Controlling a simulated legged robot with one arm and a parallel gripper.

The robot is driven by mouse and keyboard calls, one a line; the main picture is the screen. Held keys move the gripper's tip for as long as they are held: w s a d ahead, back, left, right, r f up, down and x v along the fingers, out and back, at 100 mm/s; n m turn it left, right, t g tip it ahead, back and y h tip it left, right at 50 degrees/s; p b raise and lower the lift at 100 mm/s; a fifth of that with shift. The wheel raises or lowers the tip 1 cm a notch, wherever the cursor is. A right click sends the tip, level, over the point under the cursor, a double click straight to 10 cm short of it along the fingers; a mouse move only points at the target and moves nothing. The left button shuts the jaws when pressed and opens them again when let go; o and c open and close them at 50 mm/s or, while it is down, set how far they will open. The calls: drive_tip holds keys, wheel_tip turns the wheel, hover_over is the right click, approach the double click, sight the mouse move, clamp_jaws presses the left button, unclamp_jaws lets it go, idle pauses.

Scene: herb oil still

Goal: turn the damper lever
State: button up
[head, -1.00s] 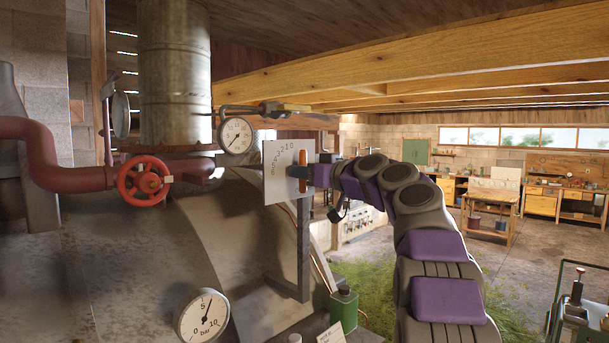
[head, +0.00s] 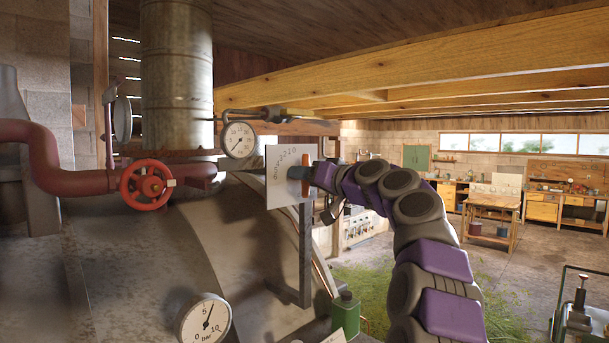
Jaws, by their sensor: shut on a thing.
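A pale upright plate (head: 279,193) with a printed scale of numbers stands on a dark post in the middle of the head view. The damper lever (head: 295,173) shows as a small dark part in front of the plate's right side. My gripper (head: 306,173) reaches in from the right and is shut on the lever. An orange upright strip shows at the gripper's end. The fingertips and most of the lever are too small or hidden to make out, so the lever's exact angle is unclear.
A red valve wheel (head: 147,185), a round dial (head: 239,139) and a pressure gauge (head: 204,318) sit left of the plate around the large metal still. A green can (head: 345,312) stands below the plate. Open floor lies to the right, before workbenches.

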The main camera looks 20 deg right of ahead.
drive_tip(key=shift+f, duration=0.15)
drive_tip(key=o, duration=1.7)
drive_tip(key=shift+d, duration=0.15)
drive_tip(key=b+v, duration=0.2)
drive_tip(key=v, duration=1.5)
drive_tip(key=shift+s+d+b, duration=0.1)
drive_tip(key=shift+d+b, duration=0.05)
drive_tip(key=shift+b, duration=0.25)
drive_tip(key=shift+c, duration=0.3)
